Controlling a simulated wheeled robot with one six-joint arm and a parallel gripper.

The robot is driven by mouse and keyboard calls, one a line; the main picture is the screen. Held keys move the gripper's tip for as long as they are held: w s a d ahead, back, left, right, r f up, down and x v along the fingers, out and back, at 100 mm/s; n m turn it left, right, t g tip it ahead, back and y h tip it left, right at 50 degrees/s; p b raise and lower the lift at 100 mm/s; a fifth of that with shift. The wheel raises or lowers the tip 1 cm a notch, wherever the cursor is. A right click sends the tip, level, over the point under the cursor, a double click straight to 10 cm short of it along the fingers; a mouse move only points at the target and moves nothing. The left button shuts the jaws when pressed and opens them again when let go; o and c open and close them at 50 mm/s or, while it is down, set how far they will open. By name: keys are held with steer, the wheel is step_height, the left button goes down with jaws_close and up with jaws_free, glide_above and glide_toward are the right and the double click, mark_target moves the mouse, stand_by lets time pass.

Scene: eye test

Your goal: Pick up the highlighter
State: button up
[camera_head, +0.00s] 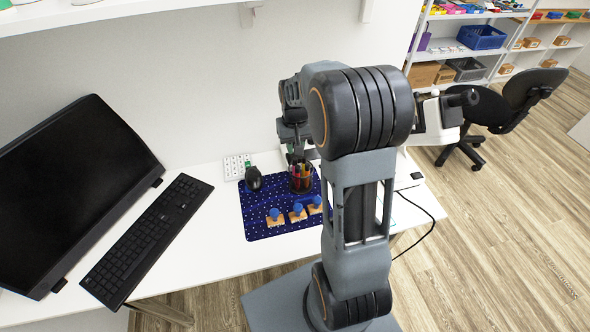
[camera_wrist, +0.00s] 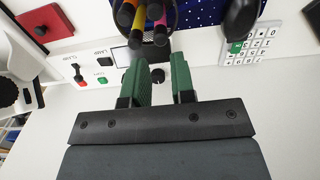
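A dark mesh-like cup (camera_head: 301,184) holding several coloured pens stands on the blue dotted mat (camera_head: 262,228). In the wrist view the cup (camera_wrist: 175,20) is at the top edge, partly cut off, with orange, yellow (camera_wrist: 137,30) and pink (camera_wrist: 160,36) pens in it. I cannot tell which one is the highlighter. In the head view my arm hides much of the gripper, near the cup.
A black mouse (camera_head: 253,179) and a white keypad (camera_head: 236,167) are left of the cup. Several wooden blocks with blue knobs (camera_head: 297,212) stand at the mat's front. A keyboard (camera_head: 148,240) and monitor (camera_head: 70,190) are left. A switch panel (camera_wrist: 98,65) shows in the wrist view.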

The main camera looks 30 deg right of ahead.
mark_target(295, 159)
steer(key=shift+f, duration=2.25)
steer(key=shift+c, duration=0.2)
jaws_close()
